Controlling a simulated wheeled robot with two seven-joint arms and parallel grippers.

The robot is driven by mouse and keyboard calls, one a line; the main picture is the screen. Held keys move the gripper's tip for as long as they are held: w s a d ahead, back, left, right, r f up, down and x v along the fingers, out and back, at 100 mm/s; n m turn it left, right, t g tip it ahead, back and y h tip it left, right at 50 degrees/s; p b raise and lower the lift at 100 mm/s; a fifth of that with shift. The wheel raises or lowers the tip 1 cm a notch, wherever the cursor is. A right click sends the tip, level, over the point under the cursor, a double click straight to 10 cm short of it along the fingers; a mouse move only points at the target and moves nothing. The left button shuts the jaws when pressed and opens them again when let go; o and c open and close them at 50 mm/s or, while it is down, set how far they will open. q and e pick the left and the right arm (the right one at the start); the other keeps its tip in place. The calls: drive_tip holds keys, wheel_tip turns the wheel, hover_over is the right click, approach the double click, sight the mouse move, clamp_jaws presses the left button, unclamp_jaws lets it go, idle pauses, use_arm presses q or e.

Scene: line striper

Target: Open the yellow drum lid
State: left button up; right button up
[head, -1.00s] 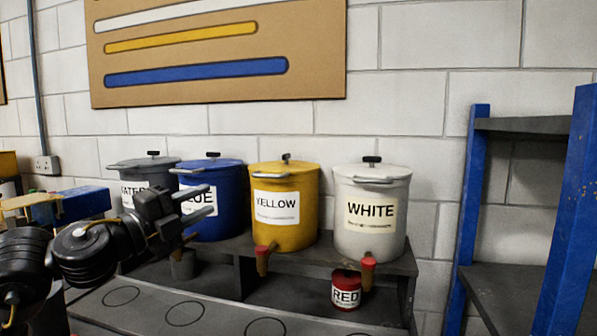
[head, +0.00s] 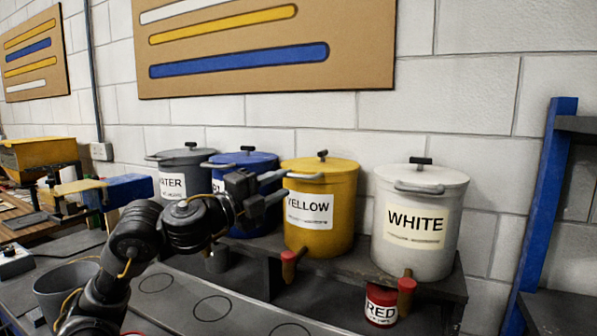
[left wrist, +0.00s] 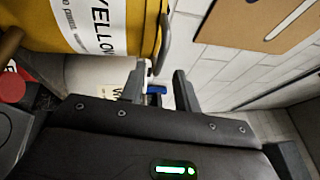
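The yellow drum (head: 338,238) stands on the dark shelf between the blue drum and the white drum. Its yellow lid (head: 342,171) sits closed on top, with a black knob (head: 322,154) and a grey bar handle (head: 304,176) at the front rim. My left gripper (head: 281,184) is just left of this drum at about rim height, in front of the blue drum. Its fingers are apart with nothing between them. In the left wrist view the gripper (left wrist: 158,88) shows open, with the yellow drum (left wrist: 148,22) and its grey handle (left wrist: 165,42) close by. My right gripper is out of view.
The blue drum (head: 258,160), grey water drum (head: 172,186) and white drum (head: 385,235) share the shelf (head: 440,287). A red can (head: 380,306) is below. A blue-framed rack (head: 545,200) stands right. A grey bucket (head: 58,292) is front left.

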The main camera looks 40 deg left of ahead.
sight(295, 177)
use_arm(q)
drive_tip(key=p+x, duration=0.2)
drive_tip(key=x, duration=0.2)
drive_tip(key=shift+w+r, duration=0.25)
drive_tip(key=shift+w, duration=0.7)
drive_tip(key=shift+c, duration=0.4)
drive_tip(key=shift+f, duration=0.1)
clamp_jaws()
drive_tip(key=shift+d, duration=0.1)
